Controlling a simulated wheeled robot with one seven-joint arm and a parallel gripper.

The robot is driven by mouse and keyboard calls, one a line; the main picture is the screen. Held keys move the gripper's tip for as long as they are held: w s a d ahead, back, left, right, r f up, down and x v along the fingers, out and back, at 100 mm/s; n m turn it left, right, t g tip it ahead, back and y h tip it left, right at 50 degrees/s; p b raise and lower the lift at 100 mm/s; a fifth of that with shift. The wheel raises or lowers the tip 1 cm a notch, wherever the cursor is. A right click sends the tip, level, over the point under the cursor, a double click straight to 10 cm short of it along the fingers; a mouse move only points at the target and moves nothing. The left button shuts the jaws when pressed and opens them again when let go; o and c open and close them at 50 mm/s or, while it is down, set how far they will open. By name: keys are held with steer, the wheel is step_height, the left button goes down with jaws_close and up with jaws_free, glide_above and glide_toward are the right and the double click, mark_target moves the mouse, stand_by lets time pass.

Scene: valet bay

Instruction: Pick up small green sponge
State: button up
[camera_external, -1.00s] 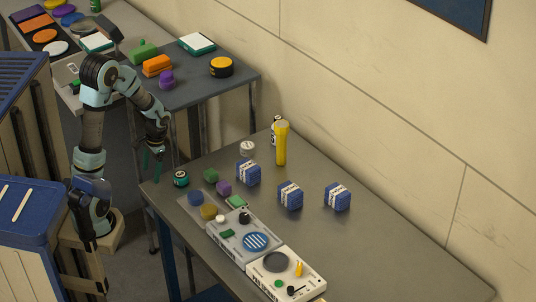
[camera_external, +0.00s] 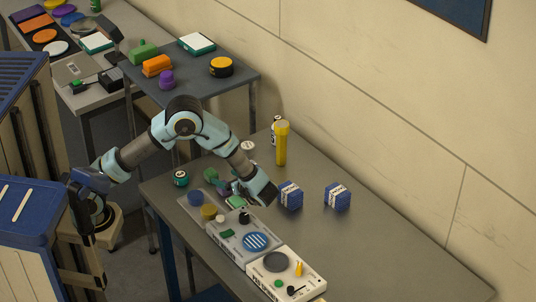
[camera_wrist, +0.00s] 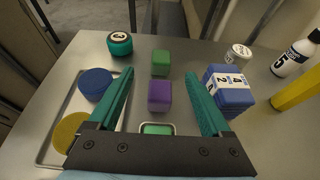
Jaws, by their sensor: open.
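Several small green things are in view, and I cannot tell for certain which is the sponge. A green block (camera_wrist: 160,63) stands on the table beyond a purple block (camera_wrist: 159,95) in the wrist view. A flat green piece with a pale rim (camera_wrist: 158,129) is partly hidden by my gripper's palm; it also shows in the external view (camera_external: 236,201). Another flat green piece (camera_external: 228,233) lies on a grey box. My gripper (camera_wrist: 159,73) is open and empty above the table. The purple block lies between its fingers as seen from the wrist.
A tray (camera_wrist: 48,152) with a blue disc (camera_wrist: 95,84) and a yellow disc (camera_wrist: 72,133) is at left. A blue labelled box (camera_wrist: 231,97) stands close to the right finger. A yellow torch (camera_external: 281,145) stands behind.

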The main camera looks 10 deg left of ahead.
mark_target(211, 172)
steer(key=p+x, duration=0.1)
steer(key=x, duration=0.3)
steer(key=shift+a, duration=0.1)
steer(key=p+x, duration=0.2)
steer(key=x, duration=0.2)
steer(key=shift+w+f+p, duration=0.25)
steer(key=shift+w+p, duration=0.1)
steer(key=shift+w+a+f, duration=0.2)
steer(key=shift+f, duration=0.05)
jaws_close()
